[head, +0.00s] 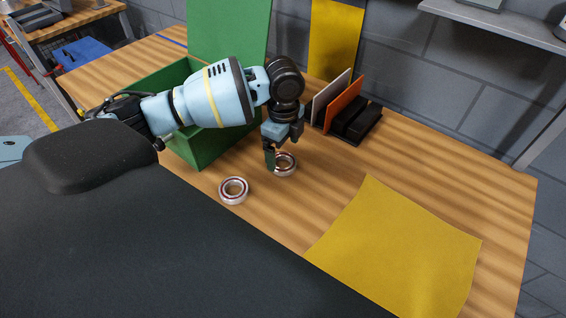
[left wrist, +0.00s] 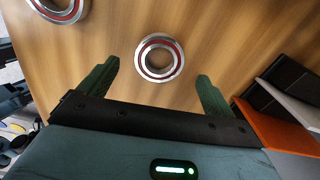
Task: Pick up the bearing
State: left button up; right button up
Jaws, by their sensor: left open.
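Two silver ring bearings with a red inner band lie on the wooden table. One bearing (head: 291,171) is by my left gripper (head: 270,162); the gripper hides part of it in the head view. In the left wrist view this bearing (left wrist: 144,67) sits ahead of and between the two green fingers (left wrist: 157,85). The fingers are spread open with nothing held. The other bearing (head: 233,198) lies nearer and to the left in the head view. It is cut by the top left edge in the left wrist view (left wrist: 75,12). My right gripper is not in view.
A green bin (head: 206,143) stands left of the bearings, behind my arm. A black holder (head: 357,127) with white and orange plates is close behind the gripper. A yellow sheet (head: 410,245) lies on the right of the table. The wood between is clear.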

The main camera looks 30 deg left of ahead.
aim_at(284, 166)
pick_arm(q)
jog(key=shift+f, duration=1.95)
jog(key=shift+c, duration=0.4)
jog(key=shift+r, duration=0.1)
jog(key=c, duration=1.2)
jog(key=shift+r, duration=0.45)
jog(key=r, duration=0.2)
jog(key=shift+s+a+r, duration=0.1)
jog(key=shift+s+r, duration=0.15)
jog(key=shift+r, duration=0.15)
jog(key=s+a, duration=0.1)
jog(key=s, duration=0.3)
jog(key=s+a+r, duration=0.1)
jog(key=s+a, duration=0.1)
jog(key=s, duration=0.3)
jog(key=s+a, duration=0.2)
jog(key=s, duration=0.3)
jog(key=shift+s+a+r+p, duration=0.15)
jog(key=shift+s+a+p, duration=0.1)
jog(key=shift+p, duration=0.15)
